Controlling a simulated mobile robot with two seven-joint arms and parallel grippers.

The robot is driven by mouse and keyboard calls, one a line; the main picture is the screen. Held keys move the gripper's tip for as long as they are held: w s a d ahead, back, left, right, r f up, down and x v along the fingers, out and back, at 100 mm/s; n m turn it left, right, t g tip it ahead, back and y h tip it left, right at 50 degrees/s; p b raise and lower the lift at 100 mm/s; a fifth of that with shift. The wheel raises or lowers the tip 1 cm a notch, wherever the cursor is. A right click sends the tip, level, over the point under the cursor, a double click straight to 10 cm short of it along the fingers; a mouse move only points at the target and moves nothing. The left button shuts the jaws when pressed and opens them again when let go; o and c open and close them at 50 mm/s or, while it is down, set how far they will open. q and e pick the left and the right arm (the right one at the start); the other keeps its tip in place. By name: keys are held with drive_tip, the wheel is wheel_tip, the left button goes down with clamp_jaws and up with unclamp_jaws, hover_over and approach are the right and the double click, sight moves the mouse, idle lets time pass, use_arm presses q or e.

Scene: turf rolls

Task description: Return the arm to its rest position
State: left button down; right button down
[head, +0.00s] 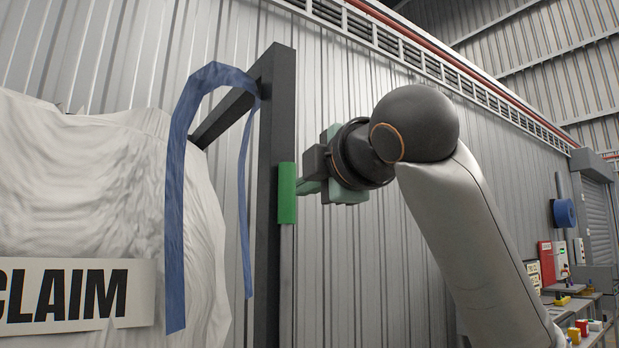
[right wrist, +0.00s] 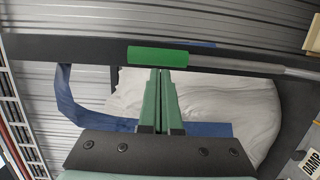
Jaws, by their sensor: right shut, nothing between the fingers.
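My right arm comes in from the lower right of the head view. Its right gripper (head: 303,187) points left, with the fingertips close to a green block (head: 287,193) on a dark upright post (head: 269,250). In the right wrist view the gripper's two green fingers (right wrist: 160,73) lie together with nothing between them. Their tips are just below the green block (right wrist: 158,56); I cannot tell whether they touch it. My left gripper is in neither view.
A blue strap (head: 175,210) hangs over the post's dark crossbar (head: 225,112). A white bulky sack (head: 190,240) with a sign reading "CLAIM" (head: 75,296) stands at left. A corrugated wall (head: 350,265) lies behind. A workbench with small items (head: 575,310) is at far right.

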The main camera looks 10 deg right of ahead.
drive_tip(key=s+d+b, duration=0.1)
drive_tip(key=s, duration=0.8)
drive_tip(key=shift+d+b, duration=0.25)
drive_tip(key=shift+b, duration=0.15)
drive_tip(key=shift+s, duration=0.1)
